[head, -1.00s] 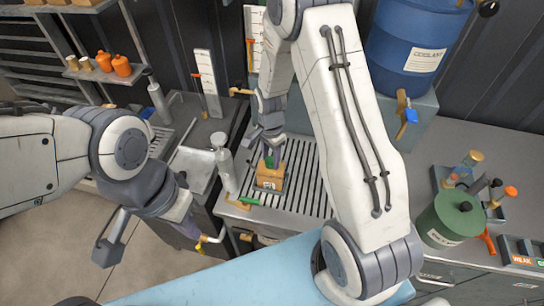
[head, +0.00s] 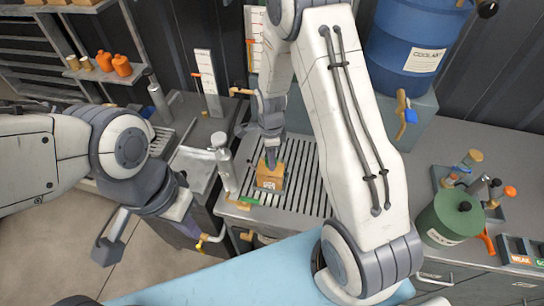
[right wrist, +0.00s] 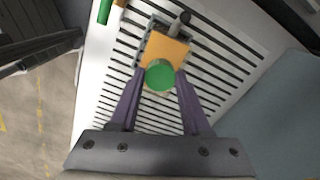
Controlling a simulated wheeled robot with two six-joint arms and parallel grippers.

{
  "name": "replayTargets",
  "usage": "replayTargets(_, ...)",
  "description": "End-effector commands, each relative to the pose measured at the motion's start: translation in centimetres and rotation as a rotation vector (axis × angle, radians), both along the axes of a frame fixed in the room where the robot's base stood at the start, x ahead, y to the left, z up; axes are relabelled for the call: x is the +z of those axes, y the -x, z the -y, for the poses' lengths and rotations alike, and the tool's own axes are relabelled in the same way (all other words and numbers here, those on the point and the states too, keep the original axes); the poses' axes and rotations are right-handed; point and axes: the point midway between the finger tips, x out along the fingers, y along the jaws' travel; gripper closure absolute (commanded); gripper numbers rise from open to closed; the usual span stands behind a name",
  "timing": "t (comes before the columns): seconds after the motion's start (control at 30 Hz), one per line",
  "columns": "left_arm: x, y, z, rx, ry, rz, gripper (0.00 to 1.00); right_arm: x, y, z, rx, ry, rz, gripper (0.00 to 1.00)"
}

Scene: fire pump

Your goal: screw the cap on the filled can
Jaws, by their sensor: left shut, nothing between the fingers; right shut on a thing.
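The tan-orange can (head: 269,178) stands upright on the slotted grate. In the right wrist view the can (right wrist: 168,48) is below my right gripper (right wrist: 160,80). That gripper is shut on a round green cap (right wrist: 160,74), held at the can's top near one edge. I cannot tell whether the cap's threads are engaged. In the head view my right gripper (head: 271,156) points down at the can's top and hides the cap.
The slotted grate (head: 310,190) has free room right of the can. A blue drum (head: 415,40) stands behind; a green canister (head: 450,218) is at the right.

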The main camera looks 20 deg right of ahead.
Motion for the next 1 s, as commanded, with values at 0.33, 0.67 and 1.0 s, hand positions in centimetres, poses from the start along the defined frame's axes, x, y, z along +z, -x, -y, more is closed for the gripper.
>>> replayTargets(0.33, 0.00, 0.00, 0.00, 0.000, 0.000, 0.000, 1.00, 0.01, -0.03, 0.00, -0.007, 0.000, 0.001, 0.18)
replayTargets(0.67, 0.00, 0.00, 0.00, 0.000, 0.000, 0.000, 1.00, 0.00, -0.01, 0.00, -0.006, 0.000, 0.000, 0.00)
replayTargets(1.0, 0.01, 0.00, 0.00, 0.000, 0.000, 0.000, 1.00, 0.01, 0.00, 0.00, -0.006, 0.000, 0.000, 0.00)
